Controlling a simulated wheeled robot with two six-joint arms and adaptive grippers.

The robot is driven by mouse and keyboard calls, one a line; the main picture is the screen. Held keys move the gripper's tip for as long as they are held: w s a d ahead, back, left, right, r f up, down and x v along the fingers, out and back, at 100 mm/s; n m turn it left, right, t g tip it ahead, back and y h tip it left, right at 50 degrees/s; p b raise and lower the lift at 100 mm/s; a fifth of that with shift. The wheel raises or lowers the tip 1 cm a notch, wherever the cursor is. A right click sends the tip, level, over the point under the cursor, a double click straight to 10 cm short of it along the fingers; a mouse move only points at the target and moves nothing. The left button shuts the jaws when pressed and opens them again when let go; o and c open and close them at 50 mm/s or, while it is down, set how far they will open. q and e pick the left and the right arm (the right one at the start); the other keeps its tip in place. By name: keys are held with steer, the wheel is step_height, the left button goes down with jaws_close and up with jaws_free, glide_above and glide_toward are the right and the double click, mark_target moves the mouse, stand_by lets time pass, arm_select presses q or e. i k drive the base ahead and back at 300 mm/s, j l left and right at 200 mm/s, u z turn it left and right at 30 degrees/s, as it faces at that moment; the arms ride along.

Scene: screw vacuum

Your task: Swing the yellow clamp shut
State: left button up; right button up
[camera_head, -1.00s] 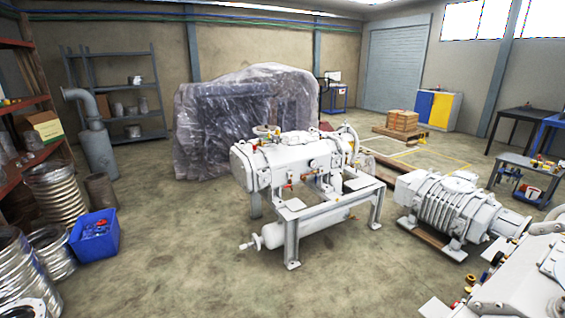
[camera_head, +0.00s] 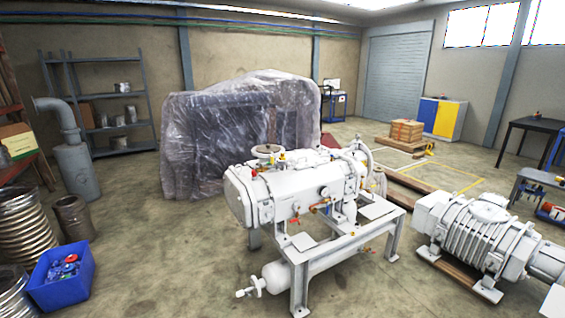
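The white screw vacuum pump (camera_head: 290,195) stands on a grey steel frame (camera_head: 299,275) in the middle of the view. A small yellow part (camera_head: 281,158) shows on top of the pump, beside a round flanged port (camera_head: 266,150). It is too small to tell whether this is the yellow clamp or whether it is open or shut. Red handles (camera_head: 322,204) show on the pump's near side. Neither of my grippers is in view.
A second white ribbed machine (camera_head: 490,235) stands on a wooden pallet at the right. A blue bin (camera_head: 62,282) and metal hoses (camera_head: 27,225) are at the left. A plastic-wrapped bulk (camera_head: 235,130) stands behind the pump.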

mark_target(279, 162)
steer(key=i+l+u, duration=0.3)
steer(key=i, duration=0.5)
steer(key=i+l+u, duration=0.35)
steer(key=i, duration=0.4)
steer(key=i+l+u, duration=0.3)
steer(key=i+l, duration=0.4)
